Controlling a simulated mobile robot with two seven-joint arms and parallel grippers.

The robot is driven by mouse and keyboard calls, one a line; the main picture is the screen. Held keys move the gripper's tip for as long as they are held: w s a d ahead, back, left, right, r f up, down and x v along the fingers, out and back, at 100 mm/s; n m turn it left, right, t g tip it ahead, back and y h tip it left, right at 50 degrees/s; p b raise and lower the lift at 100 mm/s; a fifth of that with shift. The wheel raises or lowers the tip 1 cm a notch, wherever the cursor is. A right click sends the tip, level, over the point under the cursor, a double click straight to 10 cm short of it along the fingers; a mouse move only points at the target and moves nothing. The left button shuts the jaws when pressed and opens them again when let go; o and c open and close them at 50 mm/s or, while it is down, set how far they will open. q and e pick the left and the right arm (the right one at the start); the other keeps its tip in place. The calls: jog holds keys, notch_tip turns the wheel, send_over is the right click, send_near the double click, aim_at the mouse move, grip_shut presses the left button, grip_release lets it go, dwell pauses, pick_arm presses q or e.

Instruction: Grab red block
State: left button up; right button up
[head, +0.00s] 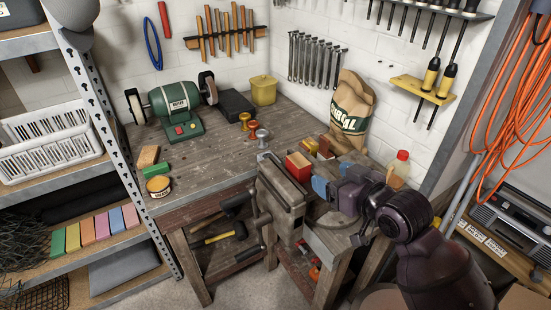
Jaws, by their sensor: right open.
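A red block (298,161) sits at the top of the grey vise (282,196), at the bench's front corner. Its top face is bright red. Whether the vise jaws clamp it or it only rests there, I cannot tell. My right gripper (321,187) comes in from the right, with blue fingertips close to the right of the red block. It is open, with no object visible in it. A small gap seems to lie between fingertips and block. My left gripper is not in view.
Several small yellow and brown blocks (310,145) lie behind the vise. A paper sack (353,108) and a red-capped bottle (398,168) stand beyond my right arm. A green grinder (175,106), spools (254,133) and a tin (158,186) are on the workbench (208,160). The bench middle is clear.

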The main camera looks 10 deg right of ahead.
aim_at(300, 161)
jog(key=x, duration=0.4)
jog(key=shift+w+f, duration=0.1)
jog(key=shift+f, duration=0.2)
jog(key=shift+w+a+p, duration=0.3)
jog(key=shift+w+p, duration=0.05)
jog(key=shift+w, duration=0.2)
jog(key=x, duration=0.4)
jog(key=shift+a+r+p, duration=0.2)
jog(key=shift+a+p, duration=0.2)
jog(key=shift+w+f, duration=0.15)
jog(key=shift+w, duration=0.1)
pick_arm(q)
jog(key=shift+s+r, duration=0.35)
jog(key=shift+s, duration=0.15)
pick_arm(e)
jog(key=c, duration=1)
